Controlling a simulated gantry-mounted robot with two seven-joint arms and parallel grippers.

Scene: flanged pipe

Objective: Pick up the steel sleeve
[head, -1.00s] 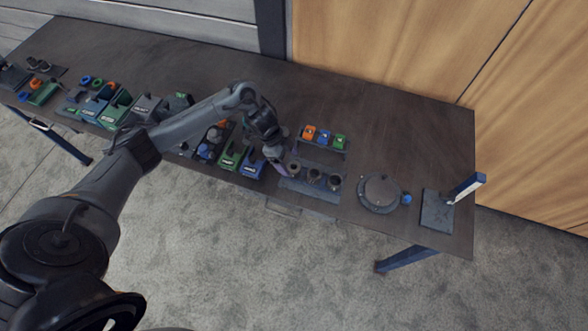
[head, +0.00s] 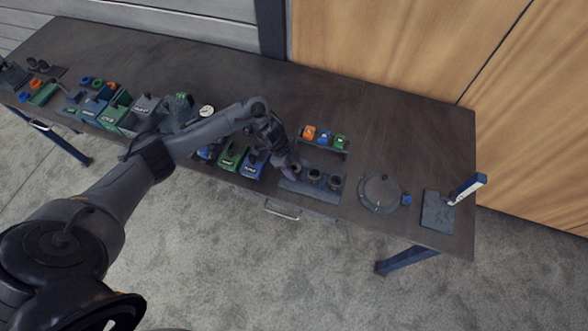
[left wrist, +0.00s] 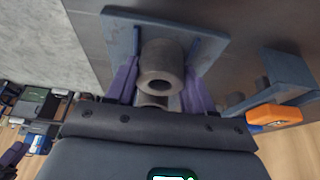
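My left gripper (head: 290,173) is low at the left end of this row, beside the left sleeve. In the left wrist view, its two purple fingers (left wrist: 160,82) are apart, one on each side of a hollow sleeve (left wrist: 160,58). Another ring-shaped end (left wrist: 152,101) shows closer to the palm, partly hidden. I cannot tell whether the fingers touch a sleeve. My right gripper is out of view.
Behind the row is a rack with orange (head: 309,133), blue and green pieces. Labelled green (head: 229,160) and blue (head: 252,164) bins stand close on the left. A round disc (head: 379,193) and a flat plate with a post (head: 438,210) are at right. The table's back right is clear.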

